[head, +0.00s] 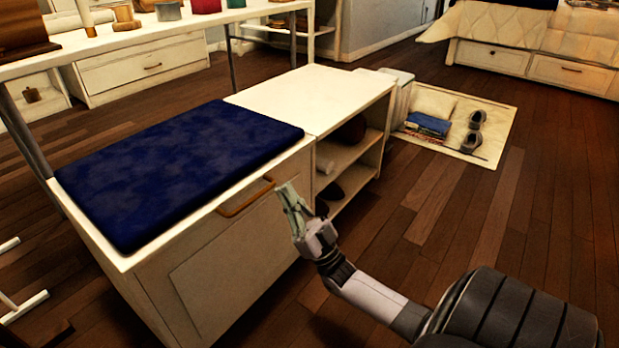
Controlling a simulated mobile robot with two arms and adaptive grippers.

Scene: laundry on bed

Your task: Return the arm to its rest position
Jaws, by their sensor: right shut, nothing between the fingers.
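My right gripper (290,199) reaches in from the lower right. It is shut and empty, with its fingers pointing up and to the left. Its fingertips appear close to the right end of the brown handle (245,197) on the front of the white bench cabinet (225,275); I cannot tell whether they touch it. The cabinet front looks closed. My left gripper is not in view.
A dark blue cushion (180,165) lies on the bench. Open shelves (345,160) right of the handle hold several items. A cream mat (490,150) with shoes and folded cloth lies behind. Wooden floor (450,215) at the right is clear.

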